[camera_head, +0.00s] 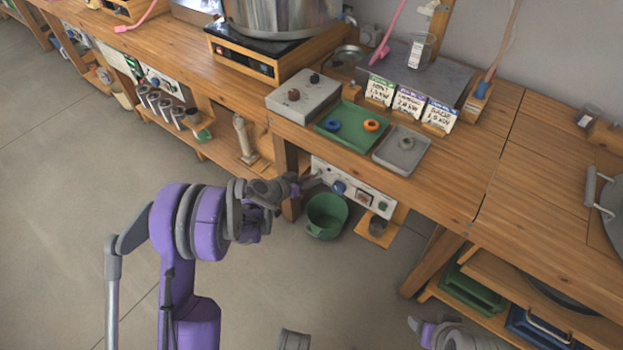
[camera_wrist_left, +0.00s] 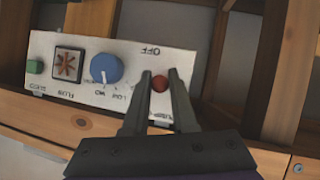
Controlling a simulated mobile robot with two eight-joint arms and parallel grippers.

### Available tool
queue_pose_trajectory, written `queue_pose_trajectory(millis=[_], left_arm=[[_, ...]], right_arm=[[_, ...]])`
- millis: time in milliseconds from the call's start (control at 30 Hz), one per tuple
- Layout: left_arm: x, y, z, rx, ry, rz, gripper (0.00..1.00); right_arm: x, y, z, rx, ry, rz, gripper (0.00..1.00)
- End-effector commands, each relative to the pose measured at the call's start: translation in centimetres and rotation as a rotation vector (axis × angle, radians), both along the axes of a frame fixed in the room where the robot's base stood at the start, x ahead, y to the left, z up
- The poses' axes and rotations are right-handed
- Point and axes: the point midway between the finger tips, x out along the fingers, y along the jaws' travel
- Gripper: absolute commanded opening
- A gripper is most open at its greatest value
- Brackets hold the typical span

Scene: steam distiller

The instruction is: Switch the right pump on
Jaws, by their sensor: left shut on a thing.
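A white control panel (camera_head: 378,204) is on the front of the wooden bench under the trays. In the left wrist view the panel (camera_wrist_left: 205,55) appears upside down, with a small red round knob (camera_wrist_left: 160,84) near the word OFF and a partly covered label. My left gripper (camera_wrist_left: 160,80) is shut on the red knob, one finger on each side of it. In the head view my left gripper (camera_head: 307,184) is at the panel's left end and hides the knob. Part of my right arm shows at the bottom right; its jaws are not clear.
The panel also has a blue dial (camera_wrist_left: 107,68), a black square with a brown star shape (camera_wrist_left: 68,66) and a green button (camera_wrist_left: 35,67). A green bucket (camera_head: 326,215) is below the panel. Wooden rails border the panel. Trays (camera_head: 352,128) stand above on the bench.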

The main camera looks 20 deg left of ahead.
Motion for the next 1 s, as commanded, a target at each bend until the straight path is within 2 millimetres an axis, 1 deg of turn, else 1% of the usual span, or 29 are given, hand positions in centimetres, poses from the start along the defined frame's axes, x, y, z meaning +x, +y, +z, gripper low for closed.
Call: queue_pose_trajectory(millis=[33, 200, 500, 700, 1000], left_arm=[[0.0, -0.1, 0.7, 0.016, 0.041, -0.001, 0.0], [0.1, -0.1, 1.2, 0.069, 0.189, -0.002, 0.0], [0.4, -0.2, 1.9, 0.145, 0.398, -0.001, 0.0], [0.5, -0.2, 2.1, 0.175, 0.485, 0.0, 0.0], [0.6, -0.2, 2.1, 0.195, 0.536, 0.0, 0.0]], right_arm=[[-0.1, 0.0, 0.7, 0.0, -0.002, 0.0, 0.68], [-0.2, 0.0, 1.8, 0.0, -0.006, 0.0, 0.68], [-0.2, 0.0, 2.8, 0.0, -0.01, 0.0, 0.68], [-0.2, 0.0, 3.2, 0.0, -0.011, 0.0, 0.68], [-0.3, 0.0, 3.3, 0.0, -0.011, 0.0, 0.68]])
